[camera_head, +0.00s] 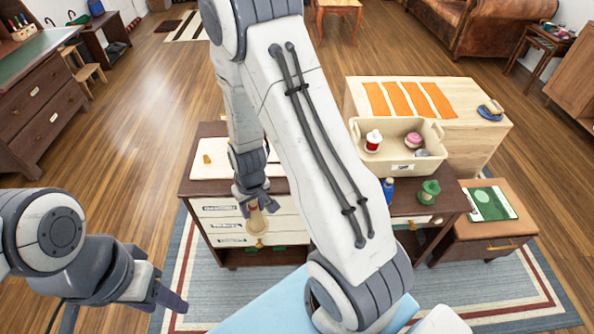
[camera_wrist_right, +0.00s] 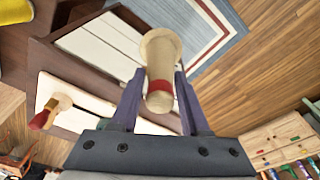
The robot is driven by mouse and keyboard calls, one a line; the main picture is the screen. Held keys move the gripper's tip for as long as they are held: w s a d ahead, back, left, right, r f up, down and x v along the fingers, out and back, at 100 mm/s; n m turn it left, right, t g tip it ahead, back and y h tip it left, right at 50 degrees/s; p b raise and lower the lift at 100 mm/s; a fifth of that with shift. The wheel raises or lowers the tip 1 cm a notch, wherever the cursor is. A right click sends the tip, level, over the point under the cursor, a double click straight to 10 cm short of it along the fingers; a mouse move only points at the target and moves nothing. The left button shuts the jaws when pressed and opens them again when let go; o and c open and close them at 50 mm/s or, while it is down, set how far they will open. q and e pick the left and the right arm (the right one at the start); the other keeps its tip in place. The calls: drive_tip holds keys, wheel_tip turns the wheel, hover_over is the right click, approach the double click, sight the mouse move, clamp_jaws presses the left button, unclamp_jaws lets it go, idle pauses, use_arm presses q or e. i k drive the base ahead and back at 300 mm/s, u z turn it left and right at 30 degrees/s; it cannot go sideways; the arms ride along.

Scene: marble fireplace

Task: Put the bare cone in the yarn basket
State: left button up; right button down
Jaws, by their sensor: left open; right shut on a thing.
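The bare cone (camera_head: 257,222), tan and without yarn, is held in my right gripper (camera_head: 254,204) above the front of the dark wood unit. In the right wrist view, the cone (camera_wrist_right: 159,72) has a red band and sits between the two fingers of that gripper (camera_wrist_right: 157,90). The cream basket (camera_head: 437,169) stands to the right, with a red-and-white item (camera_head: 373,140) and a pink item (camera_head: 413,140) in it. My left gripper (camera_head: 168,297) is open, low at the left; its fingertips are seen edge-on.
A blue bottle (camera_head: 388,190) and a green spool (camera_head: 429,192) stand in front of the basket. A light wood chest with orange strips (camera_head: 410,99) is behind the basket. My right forearm hides the middle.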

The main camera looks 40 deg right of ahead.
sight(394, 148)
drive_tip(key=z, duration=0.45)
drive_tip(key=k, duration=0.7)
drive_tip(key=z, duration=1.25)
drive_tip(key=i, duration=1.8)
drive_tip(key=u, duration=0.6)
